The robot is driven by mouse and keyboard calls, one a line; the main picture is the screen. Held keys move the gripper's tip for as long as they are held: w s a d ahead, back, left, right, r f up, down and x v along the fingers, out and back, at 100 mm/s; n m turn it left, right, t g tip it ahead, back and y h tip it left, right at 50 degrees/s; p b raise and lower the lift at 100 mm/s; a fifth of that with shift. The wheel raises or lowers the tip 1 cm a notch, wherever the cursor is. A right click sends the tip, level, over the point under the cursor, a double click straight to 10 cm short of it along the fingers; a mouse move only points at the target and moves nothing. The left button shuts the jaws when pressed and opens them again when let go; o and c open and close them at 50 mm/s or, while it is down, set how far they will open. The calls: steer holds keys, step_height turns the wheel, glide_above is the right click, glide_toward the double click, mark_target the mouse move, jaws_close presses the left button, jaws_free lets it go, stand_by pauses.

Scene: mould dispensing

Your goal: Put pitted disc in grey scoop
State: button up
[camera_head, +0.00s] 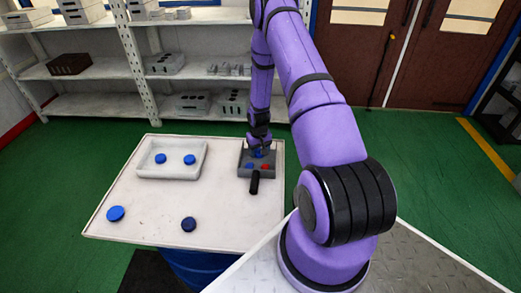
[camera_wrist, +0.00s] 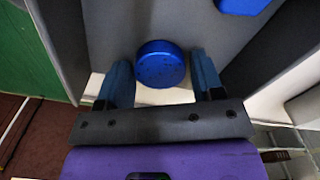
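A blue disc with small dark pits (camera_wrist: 160,65) sits between the two fingers of my gripper (camera_wrist: 161,80) in the wrist view. The fingers flank it closely; whether both touch it is unclear. In the head view my gripper (camera_head: 258,145) points down over the grey scoop (camera_head: 243,170), and a blue disc shows just below it.
A white tray (camera_head: 172,176) on the table (camera_head: 150,222) holds two blue discs. A blue disc (camera_head: 115,213) lies at the table's front left and a darker one (camera_head: 188,224) near the front middle. Shelves (camera_head: 100,104) stand behind. The table between tray and front discs is clear.

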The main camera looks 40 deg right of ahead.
steer(key=shift+o, duration=0.9)
step_height(320, 180, up, 12)
step_height(320, 180, up, 17)
steer(key=n+t, duration=0.1)
glide_above(259, 151)
steer(key=a, duration=0.7)
steer(key=s+a+r+n+t+h, duration=0.1)
steer(key=s+a+r, duration=0.25)
steer(key=r, duration=0.35)
steer(key=s+a+r, duration=0.2)
steer(key=a+r, duration=0.3)
steer(key=r, duration=0.2)
steer(key=s+a+r+t, duration=0.1)
steer(key=s+a+r, duration=0.3)
steer(key=s, duration=0.3)
steer(key=s+a+r+n+t, duration=0.1)
steer(key=s+a+r, duration=0.3)
steer(key=s, duration=0.4)
steer(key=s+a+r+n+t+y, duration=0.1)
steer(key=s+a+r, duration=0.3)
steer(key=s, duration=0.3)
steer(key=shift+s, duration=0.25)
